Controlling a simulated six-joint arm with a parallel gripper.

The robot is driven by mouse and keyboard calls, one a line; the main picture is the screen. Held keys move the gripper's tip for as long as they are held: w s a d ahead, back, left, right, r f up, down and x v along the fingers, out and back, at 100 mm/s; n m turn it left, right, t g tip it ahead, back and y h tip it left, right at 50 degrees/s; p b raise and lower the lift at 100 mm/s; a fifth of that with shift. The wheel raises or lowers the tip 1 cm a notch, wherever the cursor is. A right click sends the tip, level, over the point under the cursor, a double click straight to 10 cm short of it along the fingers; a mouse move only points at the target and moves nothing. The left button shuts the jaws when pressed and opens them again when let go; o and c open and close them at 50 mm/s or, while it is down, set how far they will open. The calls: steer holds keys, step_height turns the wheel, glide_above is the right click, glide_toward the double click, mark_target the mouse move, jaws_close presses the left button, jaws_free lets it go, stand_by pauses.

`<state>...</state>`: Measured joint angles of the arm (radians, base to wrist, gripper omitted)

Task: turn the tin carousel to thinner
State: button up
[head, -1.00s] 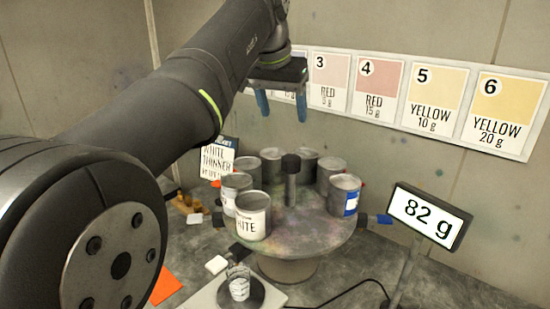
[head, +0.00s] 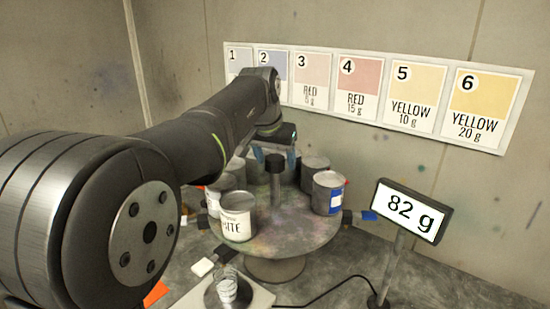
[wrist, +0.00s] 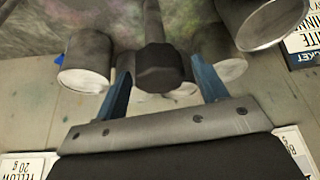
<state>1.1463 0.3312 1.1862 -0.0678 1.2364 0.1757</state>
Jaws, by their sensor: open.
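The tin carousel (head: 290,238) is a round, paint-stained turntable with several grey tins near its rim. A tin labelled white (head: 237,217) stands at the front left, and a tin with a blue label (head: 328,193) at the right. No thinner label is readable on a tin. A black-capped post (head: 276,180) rises from the middle. In the wrist view the post's dark cap (wrist: 160,68) shows between the spread fingers; I cannot tell contact.
A display (head: 411,211) reading 82 g stands at the right. A numbered colour chart (head: 380,95) hangs on the back wall. A lettered card (wrist: 306,40) shows in the wrist view's corner. A cable crosses the bench.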

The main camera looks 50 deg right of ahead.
steer(key=c, duration=1.4)
steer(key=shift+n, duration=0.3)
steer(key=n+t, duration=0.1)
steer(key=n, duration=0.1)
steer(key=n+t+y, duration=0.1)
steer(key=n, duration=0.2)
steer(key=n+y, duration=0.1)
steer(key=n, duration=0.2)
steer(key=n+t+y, duration=0.1)
steer(key=n, duration=0.2)
steer(key=shift+n, duration=0.4)
steer(key=n+y, duration=0.1)
steer(key=n, duration=0.1)
steer(key=n+y, duration=0.1)
steer(key=n, duration=0.2)
steer(key=shift+y, duration=0.3)
steer(key=n+y, duration=0.1)
steer(key=n, duration=0.2)
steer(key=n+g, duration=0.1)
steer(key=n, duration=0.2)
steer(key=shift+y, duration=0.4)
steer(key=shift+n, duration=0.3)
